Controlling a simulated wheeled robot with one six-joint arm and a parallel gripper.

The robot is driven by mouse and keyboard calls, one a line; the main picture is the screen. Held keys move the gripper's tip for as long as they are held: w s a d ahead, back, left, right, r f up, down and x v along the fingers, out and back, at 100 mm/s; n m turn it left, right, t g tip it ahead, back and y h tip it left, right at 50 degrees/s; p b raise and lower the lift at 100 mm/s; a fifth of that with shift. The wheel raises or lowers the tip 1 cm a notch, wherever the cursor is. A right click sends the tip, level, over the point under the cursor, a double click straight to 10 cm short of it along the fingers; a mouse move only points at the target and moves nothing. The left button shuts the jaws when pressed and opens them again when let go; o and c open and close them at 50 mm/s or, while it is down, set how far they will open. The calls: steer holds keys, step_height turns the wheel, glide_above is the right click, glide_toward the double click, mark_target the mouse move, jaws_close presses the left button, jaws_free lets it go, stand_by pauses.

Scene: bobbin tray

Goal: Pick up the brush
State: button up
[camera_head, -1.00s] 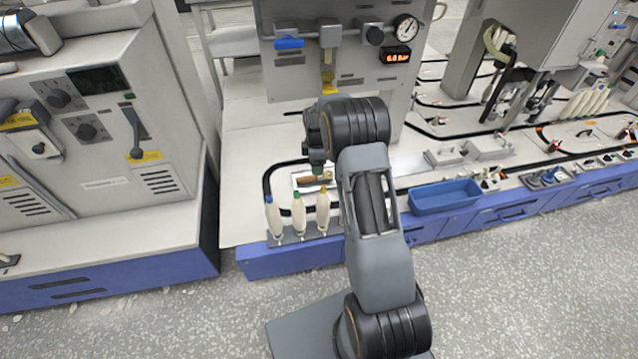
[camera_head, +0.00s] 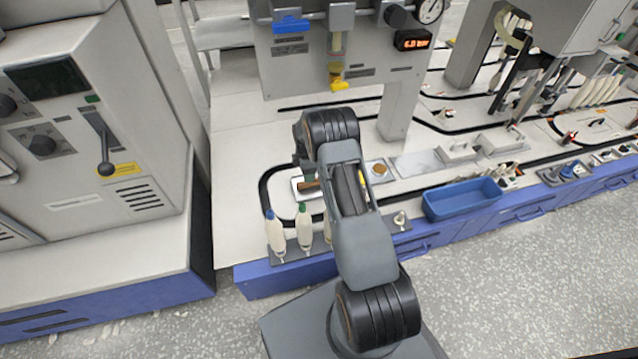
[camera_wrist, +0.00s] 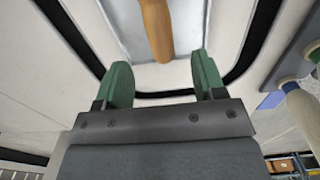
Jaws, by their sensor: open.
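The brush shows in the wrist view as a tan wooden handle (camera_wrist: 157,30), lying on a pale tray (camera_wrist: 120,25). Its far end is out of that view. In the head view a small brown piece of the brush (camera_head: 309,187) shows on the white tray (camera_head: 297,181), and my arm hides the rest. My gripper (camera_wrist: 160,75) has two green fingers, spread apart and empty. The near end of the handle lies just beyond the fingertips, in line with the gap between them. In the head view my gripper (camera_head: 304,170) is over the tray, mostly hidden by my wrist.
White bobbins with blue (camera_head: 275,235) and green (camera_head: 303,227) tips stand on a rack at the front edge. A blue bin (camera_head: 462,199) is to the right. A machine panel with a yellow valve (camera_head: 339,84) stands behind. White tabletop left of the tray is clear.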

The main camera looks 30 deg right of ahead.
steer(key=shift+f+b, duration=1.6)
steer(key=shift+f, duration=2.05)
steer(key=shift+r, duration=0.1)
steer(key=c, duration=1)
